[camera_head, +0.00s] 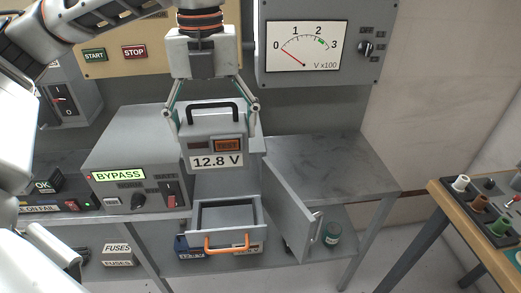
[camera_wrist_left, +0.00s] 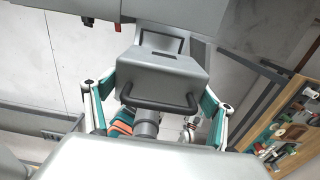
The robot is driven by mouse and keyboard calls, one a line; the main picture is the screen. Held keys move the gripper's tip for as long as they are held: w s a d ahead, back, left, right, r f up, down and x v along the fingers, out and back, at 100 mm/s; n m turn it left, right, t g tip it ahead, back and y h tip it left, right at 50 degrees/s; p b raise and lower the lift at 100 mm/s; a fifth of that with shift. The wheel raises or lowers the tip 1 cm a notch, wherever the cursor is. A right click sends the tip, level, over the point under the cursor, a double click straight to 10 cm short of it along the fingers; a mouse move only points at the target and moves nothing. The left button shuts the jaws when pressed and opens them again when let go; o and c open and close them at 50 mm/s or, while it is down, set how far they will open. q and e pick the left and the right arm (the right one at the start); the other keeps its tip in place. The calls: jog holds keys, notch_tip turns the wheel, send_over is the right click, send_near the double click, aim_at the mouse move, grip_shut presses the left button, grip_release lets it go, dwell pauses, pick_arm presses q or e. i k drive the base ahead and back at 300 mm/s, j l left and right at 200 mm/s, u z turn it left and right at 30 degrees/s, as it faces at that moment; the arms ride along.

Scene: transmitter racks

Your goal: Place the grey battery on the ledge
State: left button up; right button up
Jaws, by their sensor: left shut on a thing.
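The battery hangs in front of the grey cabinet, above an open drawer (camera_head: 208,238) with an orange handle. It hides much of what is behind it, and I cannot tell for sure which surface is the ledge. My right gripper is not in view.
A grey BYPASS box (camera_head: 128,160) stands just left of the battery. A bare grey bench top (camera_head: 345,165) lies to the right, with an open cabinet door (camera_head: 293,208) below it. A voltmeter panel (camera_head: 350,75) is above right. A wooden-edged table (camera_head: 465,225) stands far right.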

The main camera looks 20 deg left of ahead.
aim_at(328, 173)
jog(key=k, duration=0.95)
